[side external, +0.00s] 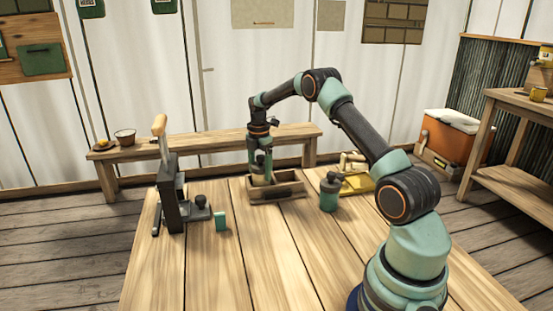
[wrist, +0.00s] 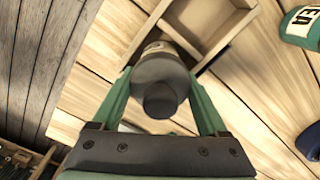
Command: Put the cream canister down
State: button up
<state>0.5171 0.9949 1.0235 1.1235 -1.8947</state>
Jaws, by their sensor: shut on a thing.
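My gripper (side external: 261,172) is shut on the cream canister, its fingers (wrist: 160,95) on either side of it in the wrist view. The canister has a dark lid with a knob (wrist: 160,98), and a strip of its cream body (wrist: 157,47) shows beyond the lid. In the side view a little of its cream side (side external: 257,181) shows at the left end of the wooden tray (side external: 278,197). The divided tray also shows at the top of the wrist view (wrist: 222,42). I cannot tell whether the canister's base touches anything.
A green canister (side external: 329,194) stands right of the tray, with a yellow object (side external: 357,184) behind it. The front middle of the table (side external: 255,270) is clear.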

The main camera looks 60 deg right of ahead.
jog(key=shift+f, duration=0.1)
jog(key=o, duration=1.6)
jog(key=shift+c, duration=0.2)
